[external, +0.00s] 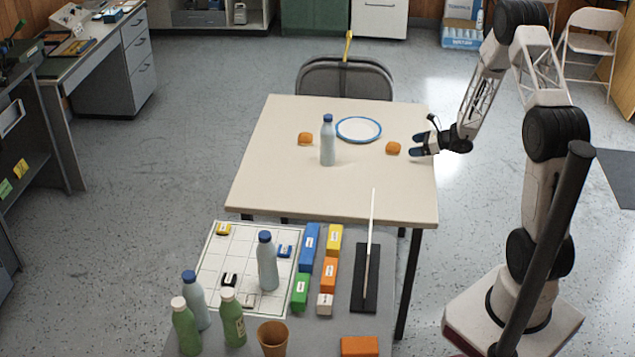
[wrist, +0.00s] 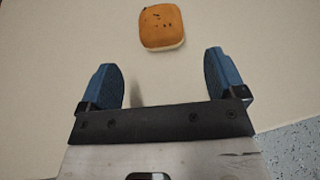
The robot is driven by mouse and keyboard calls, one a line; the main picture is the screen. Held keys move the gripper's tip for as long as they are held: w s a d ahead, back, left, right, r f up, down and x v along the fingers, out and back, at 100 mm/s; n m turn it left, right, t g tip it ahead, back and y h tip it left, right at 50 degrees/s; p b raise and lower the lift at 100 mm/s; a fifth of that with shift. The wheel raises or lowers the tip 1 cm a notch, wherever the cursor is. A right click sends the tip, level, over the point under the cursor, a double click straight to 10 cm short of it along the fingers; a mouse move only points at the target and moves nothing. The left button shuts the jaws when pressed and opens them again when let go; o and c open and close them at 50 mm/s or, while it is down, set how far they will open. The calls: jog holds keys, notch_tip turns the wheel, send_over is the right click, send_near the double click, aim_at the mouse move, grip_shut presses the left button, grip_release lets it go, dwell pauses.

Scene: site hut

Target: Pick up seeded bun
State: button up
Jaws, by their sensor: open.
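A small orange-brown bun (external: 393,148) lies on the right part of the cream table, just left of my gripper. A bun with dark specks on top (wrist: 162,27) shows in the wrist view, ahead of my fingertips and apart from them. A second orange-brown bun (external: 305,139) lies left of the bottle; seeds on it are too small to tell in the external view. My gripper (external: 419,144) is at the table's right side, close to the right bun. In the wrist view my gripper (wrist: 165,82) has its two blue fingers apart with nothing between them.
A white plate with a blue rim (external: 377,138) and a grey bottle with a blue cap (external: 328,142) stand between the buns. The cream table (external: 270,185) is otherwise clear. A nearer grey table (external: 336,318) holds bottles, blocks, a cup and a thin upright rod.

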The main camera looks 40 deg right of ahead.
aim_at(400, 147)
jog(key=shift+w+a+f, duration=0.2)
jog(key=shift+w+a, duration=0.1)
jog(key=shift+w, duration=0.1)
jog(key=shift+x, duration=2.6)
jog(key=shift+w+r, duration=0.1)
jog(key=c, duration=1)
jog(key=shift+r, duration=0.1)
jog(key=shift+r, duration=0.6)
jog(key=shift+s+r, duration=0.2)
jog(key=shift+r, duration=0.35)
jog(key=shift+s+r, duration=0.15)
jog(key=shift+r, duration=0.4)
jog(key=s+a, duration=0.1)
jog(key=s, duration=0.4)
jog(key=s+a+r, duration=0.1)
jog(key=s+a, duration=0.1)
jog(key=s, duration=0.3)
jog(key=s+a, duration=0.1)
jog(key=s, duration=0.3)
jog(key=shift+s+a+r, duration=0.15)
jog(key=shift+s+r, duration=0.05)
jog(key=shift+s, duration=0.2)
